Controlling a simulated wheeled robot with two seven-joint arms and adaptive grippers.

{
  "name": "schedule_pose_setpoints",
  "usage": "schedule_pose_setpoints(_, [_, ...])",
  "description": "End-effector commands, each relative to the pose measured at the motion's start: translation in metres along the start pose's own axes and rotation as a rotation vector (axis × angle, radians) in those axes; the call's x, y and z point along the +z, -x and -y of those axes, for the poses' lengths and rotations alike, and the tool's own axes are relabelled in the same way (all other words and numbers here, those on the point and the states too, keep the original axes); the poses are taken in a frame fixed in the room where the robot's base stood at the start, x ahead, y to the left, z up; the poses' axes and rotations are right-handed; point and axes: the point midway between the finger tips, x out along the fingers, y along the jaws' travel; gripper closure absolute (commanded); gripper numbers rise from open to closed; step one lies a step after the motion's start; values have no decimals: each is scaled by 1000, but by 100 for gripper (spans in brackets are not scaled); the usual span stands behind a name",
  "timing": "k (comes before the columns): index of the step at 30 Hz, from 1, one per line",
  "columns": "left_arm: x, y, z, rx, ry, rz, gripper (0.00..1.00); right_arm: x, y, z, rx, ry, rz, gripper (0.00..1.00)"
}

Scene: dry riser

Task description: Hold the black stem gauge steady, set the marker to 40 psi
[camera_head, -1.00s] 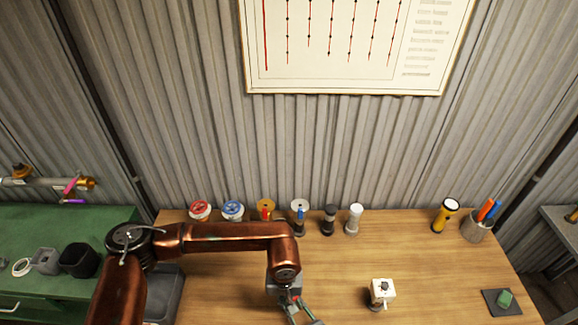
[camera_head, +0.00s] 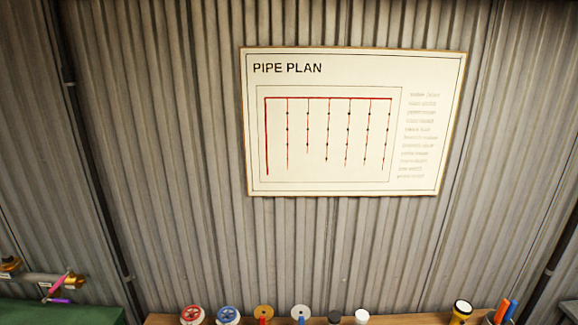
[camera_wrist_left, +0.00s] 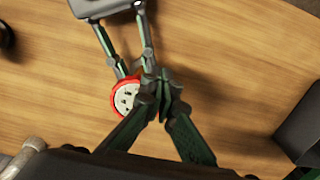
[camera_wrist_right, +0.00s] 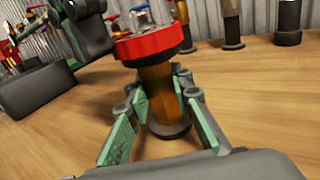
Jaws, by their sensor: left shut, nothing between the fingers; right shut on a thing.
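A gauge-like fitting with a red rim and a pale, dark-marked face (camera_wrist_left: 126,97) shows from above in the left wrist view. In the right wrist view its red head (camera_wrist_right: 150,43) sits on a brownish stem (camera_wrist_right: 160,95) with a dark foot. My right gripper (camera_wrist_right: 160,125) is shut on this stem; its fingers also reach in from the top of the left wrist view. My left gripper (camera_wrist_left: 164,98) is shut and empty, its tips beside the red rim and partly covering it. Contact cannot be told. The marker setting is unreadable. The head view shows neither gripper.
Red (camera_head: 192,315) and blue (camera_head: 228,315) handwheels and other fittings line the bench's back edge, with a flashlight (camera_head: 461,311) to the right. Dark-footed posts (camera_wrist_right: 231,25) stand behind the held fitting. A dark box (camera_wrist_left: 300,130) lies at right in the left wrist view. Bare wood surrounds the grippers.

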Motion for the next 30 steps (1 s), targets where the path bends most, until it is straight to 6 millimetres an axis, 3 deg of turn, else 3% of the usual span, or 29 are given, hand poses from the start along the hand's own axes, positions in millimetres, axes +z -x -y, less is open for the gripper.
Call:
schedule_pose_setpoints(7, [4, 6, 2, 1, 0, -1, 100, -1, 0, -1, 1, -1, -1, 100])
schedule_pose_setpoints(21, [5, 56, 2, 1, -2, 1, 100, -1, 0, 0, -1, -1, -1, 100])
schedule_pose_setpoints(30, [5, 60, 2, 0, -2, 3, 100, 0, 0, 1, -1, 0, -1, 100])
